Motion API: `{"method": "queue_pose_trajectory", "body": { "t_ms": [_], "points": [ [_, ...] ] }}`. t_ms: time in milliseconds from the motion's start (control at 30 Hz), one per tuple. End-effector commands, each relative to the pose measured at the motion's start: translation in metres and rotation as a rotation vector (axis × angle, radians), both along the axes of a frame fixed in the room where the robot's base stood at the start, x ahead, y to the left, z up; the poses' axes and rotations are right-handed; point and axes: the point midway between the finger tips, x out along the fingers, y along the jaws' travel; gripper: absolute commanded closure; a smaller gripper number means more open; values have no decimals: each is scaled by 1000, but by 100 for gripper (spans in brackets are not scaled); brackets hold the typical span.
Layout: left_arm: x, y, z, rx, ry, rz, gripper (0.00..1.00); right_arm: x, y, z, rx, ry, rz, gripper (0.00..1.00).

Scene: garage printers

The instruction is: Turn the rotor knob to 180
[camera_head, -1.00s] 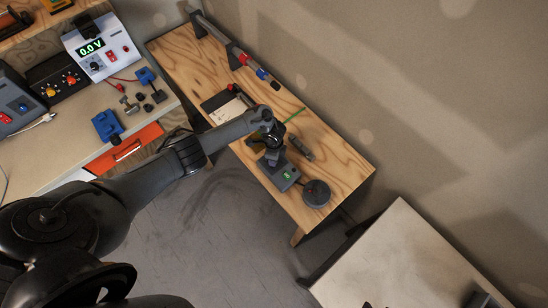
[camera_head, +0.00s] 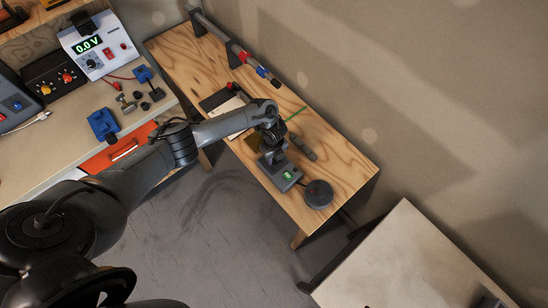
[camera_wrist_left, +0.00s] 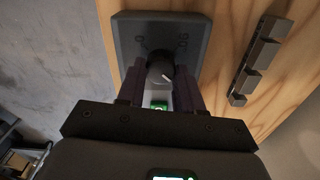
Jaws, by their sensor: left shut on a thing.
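The rotor control box (camera_head: 280,177) is a dark grey box with a small green display on the wooden bench. In the left wrist view its face (camera_wrist_left: 130,25) fills the top middle, with markings at left and right that are hard to read. The dark round rotor knob (camera_wrist_left: 158,68) has a short white pointer line. My left gripper (camera_wrist_left: 160,82) is shut on the knob, one finger on each side. In the head view my left gripper (camera_head: 272,157) is over the box and hides the knob there. My right gripper is not in view.
A dark round puck-like object (camera_head: 318,194) stands beside the box. A stepped dark piece (camera_head: 303,148) lies behind it. The wooden bench (camera_head: 345,170) is clear at its right end. A power supply (camera_head: 95,45) is on the left bench.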

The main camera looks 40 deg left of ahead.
Motion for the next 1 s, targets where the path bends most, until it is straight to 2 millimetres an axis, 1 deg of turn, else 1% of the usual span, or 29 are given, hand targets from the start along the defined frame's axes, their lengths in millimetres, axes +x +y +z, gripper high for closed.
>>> {"method": "queue_pose_trajectory", "body": {
  "t_ms": [200, 600, 633, 700, 767, 800, 1000],
  "points": [
    [0, 1, 0, 1, 0, -39, 95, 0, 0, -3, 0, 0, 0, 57],
    [0, 1, 0, 1, 0, -43, 95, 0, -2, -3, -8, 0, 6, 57],
    [0, 1, 0, 1, 0, -43, 62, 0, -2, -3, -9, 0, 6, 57],
    [0, 1, 0, 1, 0, -43, 51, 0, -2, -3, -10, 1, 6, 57],
    [0, 1, 0, 1, 0, -43, 42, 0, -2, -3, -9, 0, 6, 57],
    [0, 1, 0, 1, 0, -43, 39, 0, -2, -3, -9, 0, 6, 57],
    [0, 0, 0, 1, 0, -43, 39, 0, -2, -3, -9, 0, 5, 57]
  ]
}}
